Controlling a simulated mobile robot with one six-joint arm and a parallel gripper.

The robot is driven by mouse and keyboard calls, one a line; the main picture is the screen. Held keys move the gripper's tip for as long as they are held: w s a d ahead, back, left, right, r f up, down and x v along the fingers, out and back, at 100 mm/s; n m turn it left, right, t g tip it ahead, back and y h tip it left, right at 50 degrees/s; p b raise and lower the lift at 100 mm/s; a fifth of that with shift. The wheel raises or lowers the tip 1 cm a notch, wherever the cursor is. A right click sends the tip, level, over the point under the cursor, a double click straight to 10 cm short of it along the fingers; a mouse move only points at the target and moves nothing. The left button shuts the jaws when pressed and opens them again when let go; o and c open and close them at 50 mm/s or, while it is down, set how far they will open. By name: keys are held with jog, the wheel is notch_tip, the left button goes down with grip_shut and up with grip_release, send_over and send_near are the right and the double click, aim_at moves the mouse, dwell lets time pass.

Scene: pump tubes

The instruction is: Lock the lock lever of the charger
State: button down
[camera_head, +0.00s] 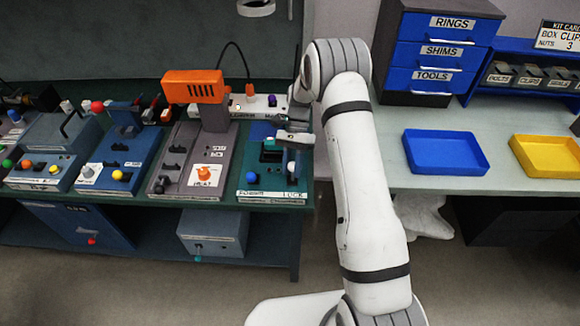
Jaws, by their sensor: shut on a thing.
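The charger (275,181) is the dark blue-green device at the right end of the workbench. A pale label with the word LOCK runs along its front edge, and a blue knob stands near its front left corner. My gripper (284,130) reaches in from the right, over the rear part of the charger. Its grey fingers are shut on a small part there, apparently the lock lever. The fingers hide most of that part, so the lever's angle cannot be told. A green upright piece stands just below the fingers.
A grey device with an orange head (194,87) stands just left of the charger. A white power strip (262,106) lies behind. On the right table are a blue tray (445,171), a yellow tray (550,174) and drawers (434,54).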

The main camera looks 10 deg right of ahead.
jog(key=shift+w+d, duration=0.1)
dwell(0.4)
jog(key=c, duration=1.1)
grip_release()
jog(key=shift+w+f, duration=0.1)
jog(key=shift+c, duration=0.2)
jog(key=b+v, duration=0.1)
jog(key=v, duration=0.6)
jog(key=shift+w+r+b, duration=0.25)
jog(key=shift+r+b, duration=0.05)
jog(key=shift+b, duration=0.05)
jog(key=shift+d, duration=0.1)
